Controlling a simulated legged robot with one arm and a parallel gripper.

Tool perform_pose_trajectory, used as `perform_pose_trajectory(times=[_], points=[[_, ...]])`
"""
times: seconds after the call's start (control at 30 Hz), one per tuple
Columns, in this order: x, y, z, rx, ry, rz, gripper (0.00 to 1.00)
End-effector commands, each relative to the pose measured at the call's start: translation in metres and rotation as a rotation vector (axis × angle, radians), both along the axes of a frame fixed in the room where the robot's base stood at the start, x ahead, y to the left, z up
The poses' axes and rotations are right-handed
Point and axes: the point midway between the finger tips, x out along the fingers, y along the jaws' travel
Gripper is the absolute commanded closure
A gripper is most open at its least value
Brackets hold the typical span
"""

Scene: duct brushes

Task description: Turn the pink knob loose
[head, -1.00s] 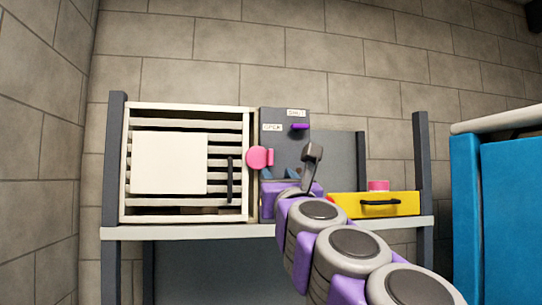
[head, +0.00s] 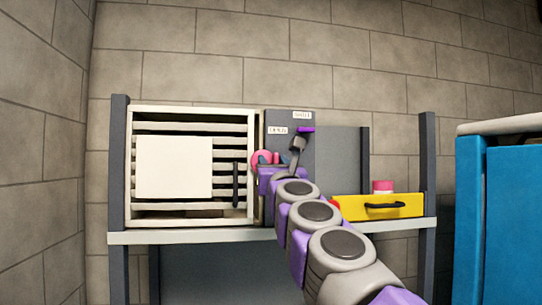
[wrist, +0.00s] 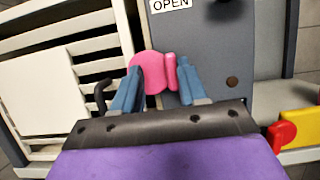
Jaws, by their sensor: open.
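The pink knob (wrist: 153,72) is a round disc with a raised bar, at the seam between the white slatted door and the grey panel. In the wrist view it lies between the two blue fingers of my gripper (wrist: 156,85), which are open on either side of it. I cannot tell whether either finger touches it. In the head view the knob (head: 262,158) is partly hidden behind my gripper (head: 280,165). The white slatted door (head: 145,212) stands left of the knob and looks shut.
A grey panel (head: 280,124) with labels and a purple lever (head: 306,129) stands right of the door. A yellow drawer (head: 350,207) with a pink item (head: 382,186) on top is further right on the shelf (head: 180,236). A blue cabinet (head: 510,210) stands at far right.

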Motion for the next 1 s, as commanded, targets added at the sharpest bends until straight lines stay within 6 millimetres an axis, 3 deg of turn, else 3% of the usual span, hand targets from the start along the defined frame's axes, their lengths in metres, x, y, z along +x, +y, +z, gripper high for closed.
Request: perform_pose_trajectory(times=[0.2, 0.53, 0.93, 1.0], points=[[0.011, -0.002, 0.004, 0.002, 0.003, 0.001, 0.61], [0.011, 0.007, 0.003, -0.002, 0.0, 0.002, 0.61], [0.01, 0.006, 0.003, -0.002, 0.0, 0.005, 0.99], [0.01, 0.007, 0.004, -0.002, 0.001, 0.004, 1.0]])
